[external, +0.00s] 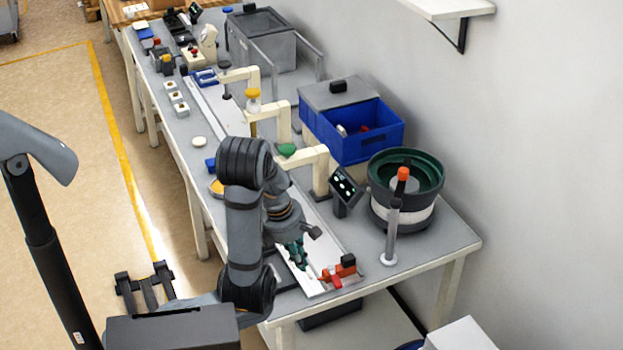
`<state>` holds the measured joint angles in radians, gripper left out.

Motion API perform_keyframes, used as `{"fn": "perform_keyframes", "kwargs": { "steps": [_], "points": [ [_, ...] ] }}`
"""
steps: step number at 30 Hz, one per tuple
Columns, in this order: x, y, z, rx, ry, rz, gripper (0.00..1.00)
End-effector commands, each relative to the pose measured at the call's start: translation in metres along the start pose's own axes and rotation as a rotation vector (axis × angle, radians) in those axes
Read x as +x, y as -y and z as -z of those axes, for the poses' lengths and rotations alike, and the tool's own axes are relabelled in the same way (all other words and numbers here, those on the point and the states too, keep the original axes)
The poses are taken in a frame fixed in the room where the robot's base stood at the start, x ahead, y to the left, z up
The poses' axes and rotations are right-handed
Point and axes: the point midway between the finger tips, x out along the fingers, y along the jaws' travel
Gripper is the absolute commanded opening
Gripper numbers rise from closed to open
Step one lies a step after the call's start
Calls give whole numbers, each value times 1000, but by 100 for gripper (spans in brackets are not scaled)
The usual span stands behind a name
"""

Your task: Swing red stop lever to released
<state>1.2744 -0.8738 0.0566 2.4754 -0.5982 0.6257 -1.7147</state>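The red stop lever (334,276) sits at the near end of the pale linear track (313,288), beside a small black block (348,260). Its exact angle is too small to tell. My gripper (302,262) points down over the track, just left of and behind the red lever, with a visible gap between them. Its teal fingers are small and partly overlapping here, so whether they are open or shut is unclear. I see nothing held in it.
A bowl feeder (404,203) with a green inside stands right of the track. An orange-topped post (391,235) and a small dark panel (346,187) stand close by. A blue bin (352,137) is further back. Cream arms (317,160) overhang the track.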

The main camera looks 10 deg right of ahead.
Motion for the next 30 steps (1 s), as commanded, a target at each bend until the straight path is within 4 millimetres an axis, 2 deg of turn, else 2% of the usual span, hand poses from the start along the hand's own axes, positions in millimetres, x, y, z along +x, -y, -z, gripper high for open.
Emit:
{"fn": "perform_keyframes", "kwargs": {
  "steps": [3, 8, 22, 23, 30],
  "points": [
    [1, 0, 0, -96, -1, 1, 0],
    [15, 1, 1, -120, -2, 3, 0],
    [110, 1, 2, -117, -3, 3, 0],
    [102, -1, -7, -113, -2, 1, 0],
    [107, -4, -33, -114, -2, 0, 0]
  ]
}}
